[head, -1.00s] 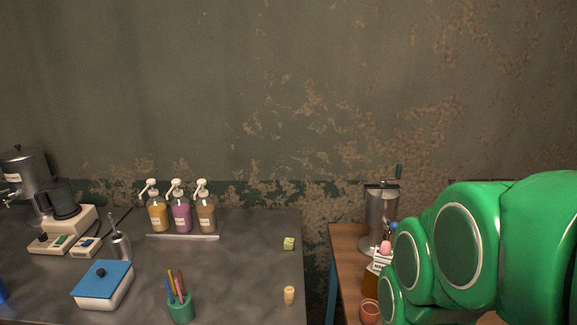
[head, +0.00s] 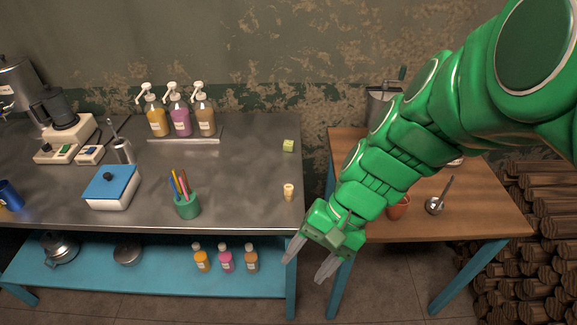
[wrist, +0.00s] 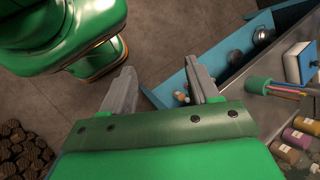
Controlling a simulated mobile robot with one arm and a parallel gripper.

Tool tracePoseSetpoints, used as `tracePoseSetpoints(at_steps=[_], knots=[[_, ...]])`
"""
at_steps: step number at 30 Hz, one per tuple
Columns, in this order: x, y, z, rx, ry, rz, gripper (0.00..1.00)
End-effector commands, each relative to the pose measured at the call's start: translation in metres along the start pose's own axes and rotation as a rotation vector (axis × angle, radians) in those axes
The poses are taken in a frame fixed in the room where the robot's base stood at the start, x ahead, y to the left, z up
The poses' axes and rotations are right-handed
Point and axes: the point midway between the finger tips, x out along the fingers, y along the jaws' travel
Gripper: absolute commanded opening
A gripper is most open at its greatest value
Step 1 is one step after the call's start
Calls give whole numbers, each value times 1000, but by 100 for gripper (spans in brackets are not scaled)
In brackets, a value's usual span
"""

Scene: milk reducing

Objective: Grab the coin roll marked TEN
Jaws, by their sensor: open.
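A small tan cylinder (head: 288,191), which looks like a coin roll, stands upright near the right edge of the metal table. A small yellow-green block (head: 288,146) sits behind it. I cannot read a TEN mark on either. My gripper (head: 307,262) is open and empty, in front of the table's right front corner and pointing down. In the wrist view its two fingers (wrist: 158,72) are spread with floor and a blue edge beyond them. I cannot make out the tan cylinder in the wrist view.
The metal table (head: 240,205) holds a green pen cup (head: 187,206), a blue-lidded box (head: 111,190) and pump bottles (head: 180,120). Small bottles (head: 226,260) stand on the blue lower shelf (head: 170,284). A wooden table (head: 480,205) is at right, beside stacked logs (head: 540,230).

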Motion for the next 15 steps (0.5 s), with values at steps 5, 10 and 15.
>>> tracePoseSetpoints(at_steps=[5, 10, 15], knots=[[11, -31, -24, 123, -57, -153, 60], [16, -57, -52, 252, -97, -296, 60], [18, -77, -87, 395, -129, -430, 60]])
